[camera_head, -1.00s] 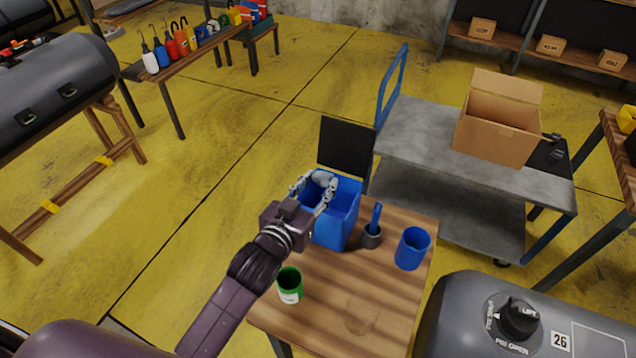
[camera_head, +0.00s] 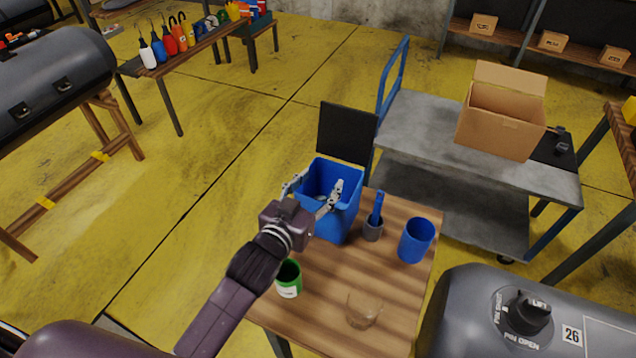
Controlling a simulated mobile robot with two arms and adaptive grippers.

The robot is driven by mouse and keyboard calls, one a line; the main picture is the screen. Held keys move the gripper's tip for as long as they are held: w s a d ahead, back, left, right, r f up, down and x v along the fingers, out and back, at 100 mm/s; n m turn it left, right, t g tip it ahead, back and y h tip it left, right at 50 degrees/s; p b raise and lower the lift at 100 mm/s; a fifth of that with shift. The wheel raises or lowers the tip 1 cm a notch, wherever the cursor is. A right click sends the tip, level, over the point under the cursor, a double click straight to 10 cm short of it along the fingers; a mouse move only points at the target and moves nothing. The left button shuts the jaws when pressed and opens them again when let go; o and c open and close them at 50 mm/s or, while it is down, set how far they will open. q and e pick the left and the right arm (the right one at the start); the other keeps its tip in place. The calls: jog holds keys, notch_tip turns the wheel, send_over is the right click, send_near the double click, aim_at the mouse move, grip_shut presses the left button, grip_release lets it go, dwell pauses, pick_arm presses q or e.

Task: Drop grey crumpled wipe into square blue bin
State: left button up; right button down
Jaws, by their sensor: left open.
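The square blue bin (camera_head: 345,215) stands at the back of the small wooden table, with its black lid (camera_head: 347,134) tipped up behind it. My left gripper (camera_head: 314,190) is over the front of the bin's mouth, its fingers spread wide with nothing between them. A small greyish patch, apparently the grey crumpled wipe (camera_head: 320,198), shows low inside the bin between the fingers, mostly hidden by the bin wall and gripper. My right gripper is not in view.
The wooden table (camera_head: 325,275) also holds a green can (camera_head: 288,279), a grey pot (camera_head: 373,230) with a blue-handled tool, a blue cup (camera_head: 416,240) and a clear glass (camera_head: 362,310). A grey cart (camera_head: 430,135) with a cardboard box (camera_head: 498,132) stands behind right.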

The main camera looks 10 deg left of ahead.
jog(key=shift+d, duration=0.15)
pick_arm(q)
jog(key=v, duration=1.2)
dwell(0.3)
